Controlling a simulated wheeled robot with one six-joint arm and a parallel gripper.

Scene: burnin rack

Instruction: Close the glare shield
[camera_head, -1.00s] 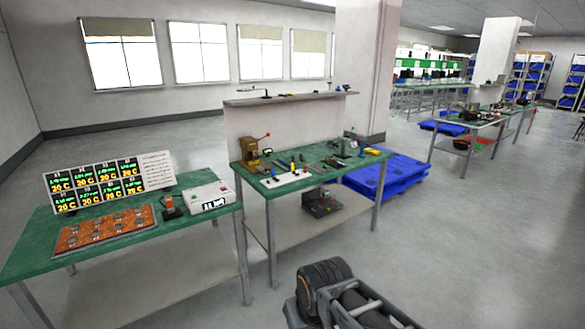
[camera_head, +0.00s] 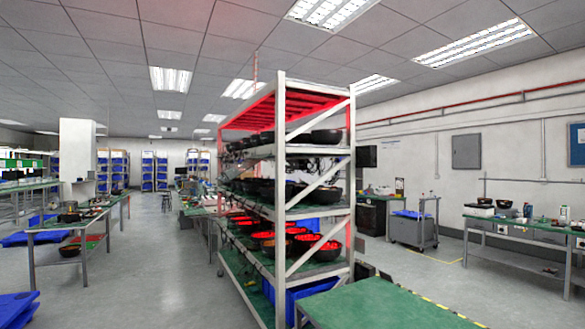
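I cannot make out a glare shield in the view now. A tall white-framed rack (camera_head: 350,165) stands in the middle, seen from its end and side. Its shelves hold several dark bowl-like units (camera_head: 318,248), some with glowing red tops. The underside of the rack's top (camera_head: 275,108) glows red. No part of my gripper shows in this frame.
A green-topped table (camera_head: 385,305) is close at the lower right, in front of the rack. A grey cart (camera_head: 413,230) and a green bench (camera_head: 520,232) stand along the right wall. Open floor (camera_head: 150,270) lies left of the rack.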

